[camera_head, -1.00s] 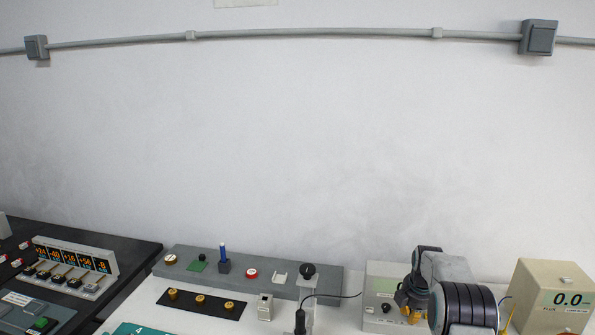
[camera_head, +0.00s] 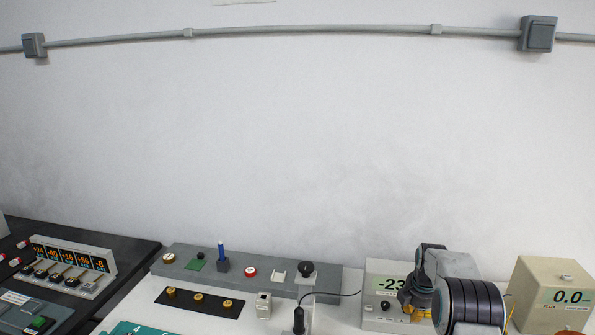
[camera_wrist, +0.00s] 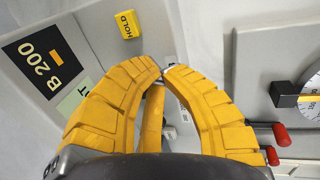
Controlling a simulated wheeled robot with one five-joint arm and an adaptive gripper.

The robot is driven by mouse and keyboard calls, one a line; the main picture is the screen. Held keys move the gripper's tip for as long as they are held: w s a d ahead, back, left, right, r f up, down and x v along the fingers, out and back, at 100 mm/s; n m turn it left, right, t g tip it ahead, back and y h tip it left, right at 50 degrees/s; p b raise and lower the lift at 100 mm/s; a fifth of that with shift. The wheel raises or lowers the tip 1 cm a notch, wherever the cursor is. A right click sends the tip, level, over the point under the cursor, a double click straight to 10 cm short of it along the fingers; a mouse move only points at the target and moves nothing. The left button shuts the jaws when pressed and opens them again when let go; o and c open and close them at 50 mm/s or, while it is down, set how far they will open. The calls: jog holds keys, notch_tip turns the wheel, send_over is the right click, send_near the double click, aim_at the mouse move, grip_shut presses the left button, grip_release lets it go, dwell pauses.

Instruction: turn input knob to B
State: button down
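My gripper (camera_wrist: 163,73) has yellow ribbed fingers whose tips meet in the wrist view. I see nothing held between the tips. In the head view its yellow fingers (camera_head: 418,309) are low beside the pale meter box (camera_head: 374,272). This box has a green display reading about -23, partly covered by my arm. A small dark knob (camera_head: 386,307) shows on its front, apart from the fingers; I cannot read its label. I cannot tell for certain which knob is the input knob.
A yellow HOLD button (camera_wrist: 127,24) is beyond the fingertips. A panel at the right carries a dial (camera_wrist: 312,86) and red-tipped levers (camera_wrist: 280,134). A grey rack (camera_head: 325,283) stands left.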

jog(key=shift+a+r+p, duration=0.2)
jog(key=shift+r+p, duration=1.75)
jog(key=shift+r, duration=0.9)
